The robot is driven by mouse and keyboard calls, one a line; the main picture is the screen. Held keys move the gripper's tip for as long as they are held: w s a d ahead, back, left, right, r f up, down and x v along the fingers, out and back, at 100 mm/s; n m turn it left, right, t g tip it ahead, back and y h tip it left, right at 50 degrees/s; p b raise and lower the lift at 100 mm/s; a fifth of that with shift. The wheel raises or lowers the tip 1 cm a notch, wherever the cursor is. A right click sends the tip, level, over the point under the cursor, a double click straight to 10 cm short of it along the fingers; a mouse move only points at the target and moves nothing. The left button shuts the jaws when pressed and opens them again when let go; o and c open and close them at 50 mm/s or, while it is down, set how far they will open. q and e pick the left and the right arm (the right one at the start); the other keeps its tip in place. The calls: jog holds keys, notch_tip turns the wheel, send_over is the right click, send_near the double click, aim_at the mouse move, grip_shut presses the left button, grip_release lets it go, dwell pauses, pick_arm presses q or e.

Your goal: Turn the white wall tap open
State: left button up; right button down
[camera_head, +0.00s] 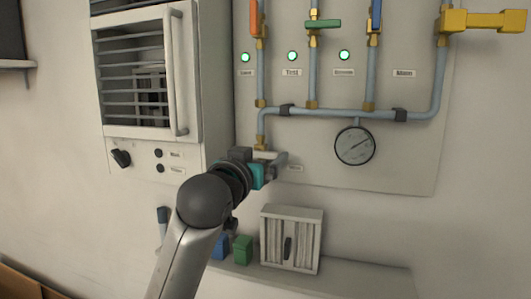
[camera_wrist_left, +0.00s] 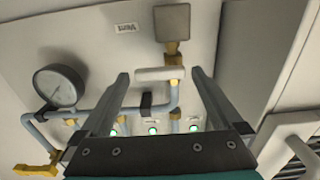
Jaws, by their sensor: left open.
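The white wall tap shows in the left wrist view as a pale horizontal handle (camera_wrist_left: 160,74) on a brass fitting, at the end of a blue-grey pipe. My left gripper (camera_wrist_left: 160,80) is open, with one finger on each side of the handle and visible gaps to it. I cannot tell how deep the fingers reach around it. In the head view my left gripper (camera_head: 279,165) is at the lower left of the pipe panel and hides most or all of the tap. My right gripper is not in view.
The wall panel (camera_head: 420,160) carries pipes, a gauge (camera_head: 355,145), several coloured taps and green lamps. A slatted cabinet (camera_head: 150,80) projects at the left. A small grey box (camera_head: 290,240) stands on a ledge below, beside blue and green blocks.

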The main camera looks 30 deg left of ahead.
pick_arm(q)
jog(key=shift+w, duration=0.1)
jog(key=shift+r, duration=0.1)
jog(key=c, duration=1.2)
